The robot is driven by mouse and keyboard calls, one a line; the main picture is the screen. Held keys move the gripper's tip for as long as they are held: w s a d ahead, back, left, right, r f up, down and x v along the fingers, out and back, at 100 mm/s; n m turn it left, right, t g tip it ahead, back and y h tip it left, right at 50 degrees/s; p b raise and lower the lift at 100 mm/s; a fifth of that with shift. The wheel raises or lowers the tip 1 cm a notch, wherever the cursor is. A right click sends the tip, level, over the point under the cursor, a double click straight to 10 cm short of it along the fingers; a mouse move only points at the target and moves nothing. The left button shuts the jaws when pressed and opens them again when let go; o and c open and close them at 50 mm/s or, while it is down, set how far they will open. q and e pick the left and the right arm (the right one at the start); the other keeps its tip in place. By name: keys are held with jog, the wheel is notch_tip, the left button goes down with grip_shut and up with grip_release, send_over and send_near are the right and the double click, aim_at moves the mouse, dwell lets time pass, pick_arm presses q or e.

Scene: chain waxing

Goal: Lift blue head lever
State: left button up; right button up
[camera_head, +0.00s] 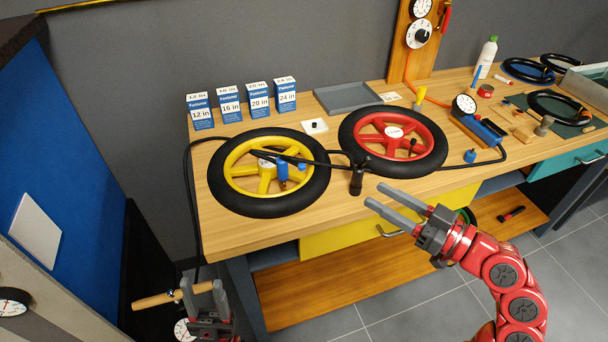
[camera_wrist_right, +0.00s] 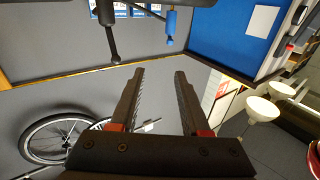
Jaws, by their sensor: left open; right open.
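A blue pump head (camera_head: 282,172) sits at the yellow-rimmed wheel (camera_head: 245,200) on the bench, with a small blue part beside it. In the right wrist view a blue part (camera_wrist_right: 170,28) hangs at the top, beside a dark rod. Which blue piece is the lever I cannot tell. My right gripper (camera_head: 386,202) is open and empty, in front of the bench and right of the pump head; its fingers also show in the right wrist view (camera_wrist_right: 158,78). My left gripper (camera_head: 204,290) is open at the lower left, beside a wooden handle (camera_head: 158,299); contact is unclear.
A black hose (camera_head: 190,200) runs from the bench down its left side. A black fitting (camera_head: 356,182) stands at the front edge. A red-rimmed wheel (camera_head: 430,140) lies right of the yellow one. Several boxes (camera_head: 230,103) and a grey tray (camera_head: 348,97) stand behind.

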jog(key=s, duration=0.1)
jog(key=n+g+p, duration=0.1)
jog(key=p, duration=0.3)
send_near(304, 166)
jog(key=x, duration=0.8)
jog(key=shift+w+a+f, duration=0.2)
jog(key=shift+a+f, duration=0.1)
jog(key=shift+a, duration=0.05)
jog(key=shift+w+a+f, duration=0.1)
jog(key=shift+w+a, duration=0.35)
jog(key=shift+c, duration=0.3)
grip_shut()
